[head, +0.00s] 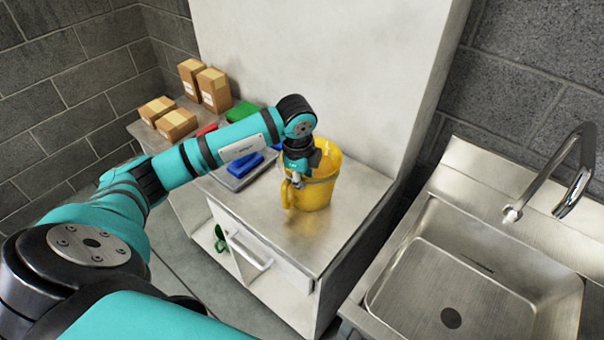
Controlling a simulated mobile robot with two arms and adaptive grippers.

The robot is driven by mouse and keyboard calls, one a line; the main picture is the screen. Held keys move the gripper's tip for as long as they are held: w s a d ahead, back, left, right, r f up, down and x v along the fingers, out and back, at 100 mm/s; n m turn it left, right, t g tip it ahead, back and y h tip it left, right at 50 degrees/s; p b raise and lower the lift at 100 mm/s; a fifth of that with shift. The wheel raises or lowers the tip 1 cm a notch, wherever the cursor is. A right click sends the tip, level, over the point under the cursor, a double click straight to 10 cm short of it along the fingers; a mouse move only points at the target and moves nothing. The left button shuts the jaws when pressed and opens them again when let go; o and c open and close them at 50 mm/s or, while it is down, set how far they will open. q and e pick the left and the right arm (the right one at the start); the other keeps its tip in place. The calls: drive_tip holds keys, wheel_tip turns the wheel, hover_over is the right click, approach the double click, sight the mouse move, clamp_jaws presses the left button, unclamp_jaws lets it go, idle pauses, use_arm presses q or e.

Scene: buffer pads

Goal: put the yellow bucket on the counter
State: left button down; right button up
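The yellow bucket (322,185) stands upright on the metal counter (335,225), near its right end. My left gripper (296,186) is at the bucket's near left side, by its rim and handle. The wrist hides part of the bucket's left side, and the fingers are too small and dark to tell whether they are closed on it. My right gripper is not in the head view.
Cardboard boxes (214,90) stand at the counter's far left. Blue, red and green pads (242,111) lie behind my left arm. A steel sink (470,285) with a tap (575,175) is at right. A drawer handle (247,250) juts from the counter front.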

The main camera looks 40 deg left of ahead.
use_arm(q)
drive_tip(key=c, duration=1.9)
unclamp_jaws()
drive_tip(key=shift+c, duration=0.2)
drive_tip(key=o, duration=0.5)
drive_tip(key=shift+s+d, duration=0.1)
drive_tip(key=shift+c, duration=0.2)
drive_tip(key=shift+r, duration=0.2)
wheel_tip(320, 180, up, 12)
drive_tip(key=s+b, duration=0.1)
drive_tip(key=b, duration=0.2)
drive_tip(key=shift+s+d+f, duration=0.15)
drive_tip(key=shift+s+f, duration=0.05)
drive_tip(key=shift+s, duration=0.1)
